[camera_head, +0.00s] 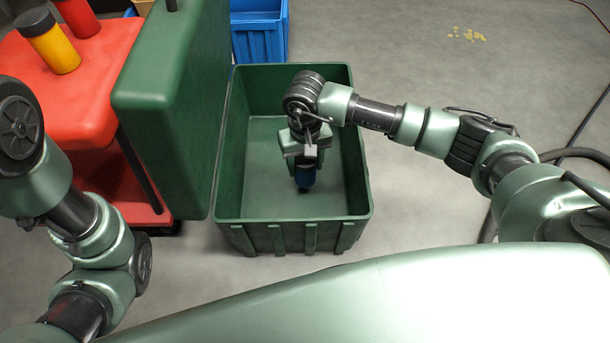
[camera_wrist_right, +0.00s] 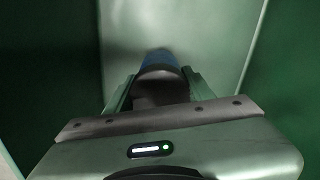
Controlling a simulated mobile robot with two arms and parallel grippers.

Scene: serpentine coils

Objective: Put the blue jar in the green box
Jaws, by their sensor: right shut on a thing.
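The green box (camera_head: 292,235) stands open on the floor in the middle of the head view. My right gripper (camera_head: 304,165) points down inside its walls, shut on the blue jar (camera_head: 305,178). The jar is partly hidden by the gripper. In the right wrist view the jar (camera_wrist_right: 160,60) shows its blue end and a dark part between the fingers of the gripper (camera_wrist_right: 160,88), with the green walls around. I cannot tell whether the jar touches the box floor. My left arm is at the left of the head view, but its gripper is not visible.
A red cart (camera_head: 90,95) stands at the left with a yellow jar (camera_head: 50,45) and a red jar (camera_head: 78,15) on top. A large green panel (camera_head: 175,110) stands along the box's left side. A blue crate (camera_head: 258,38) is behind. The floor at right is mostly clear.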

